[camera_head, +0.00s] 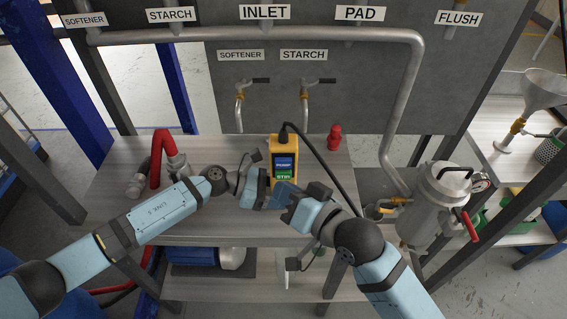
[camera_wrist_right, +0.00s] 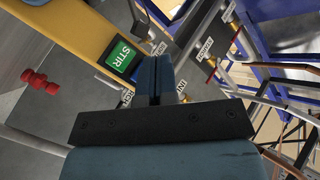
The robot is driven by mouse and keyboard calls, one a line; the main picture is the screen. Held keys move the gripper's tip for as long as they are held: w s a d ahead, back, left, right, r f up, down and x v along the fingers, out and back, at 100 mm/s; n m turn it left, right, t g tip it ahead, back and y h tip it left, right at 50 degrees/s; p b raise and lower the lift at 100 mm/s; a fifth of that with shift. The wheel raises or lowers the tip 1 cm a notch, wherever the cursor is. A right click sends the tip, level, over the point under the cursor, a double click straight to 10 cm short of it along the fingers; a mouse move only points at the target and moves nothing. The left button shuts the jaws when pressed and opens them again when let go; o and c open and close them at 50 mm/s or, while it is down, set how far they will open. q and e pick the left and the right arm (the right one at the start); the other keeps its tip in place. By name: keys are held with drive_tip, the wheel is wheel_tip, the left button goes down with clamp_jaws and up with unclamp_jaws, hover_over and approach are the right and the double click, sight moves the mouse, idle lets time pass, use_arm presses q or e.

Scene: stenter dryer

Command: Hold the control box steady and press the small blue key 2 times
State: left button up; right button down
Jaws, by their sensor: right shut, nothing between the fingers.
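The yellow control box (camera_head: 284,147) stands upright at the middle of the table, with a black cable from its top. Its front shows a small blue panel or key (camera_head: 284,162) above a green STIR key (camera_head: 284,175).
The table (camera_head: 230,224) has bare room in front. A red hose (camera_head: 158,150) stands left, a red fitting (camera_head: 334,137) behind right. A metal canister (camera_head: 435,205) is to the right. Labelled pipes and taps (camera_head: 305,93) are behind. The black cable (camera_head: 335,180) arcs down near my right arm.

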sight(285, 176)
drive_tip(key=shift+w, duration=1.05)
drive_tip(key=shift+w, duration=0.15)
idle(1.2)
drive_tip(key=shift+w, duration=0.3)
drive_tip(key=shift+w, duration=0.45)
idle(0.6)
idle(0.3)
drive_tip(key=shift+s, duration=0.9)
drive_tip(key=shift+s, duration=2.5)
idle(0.4)
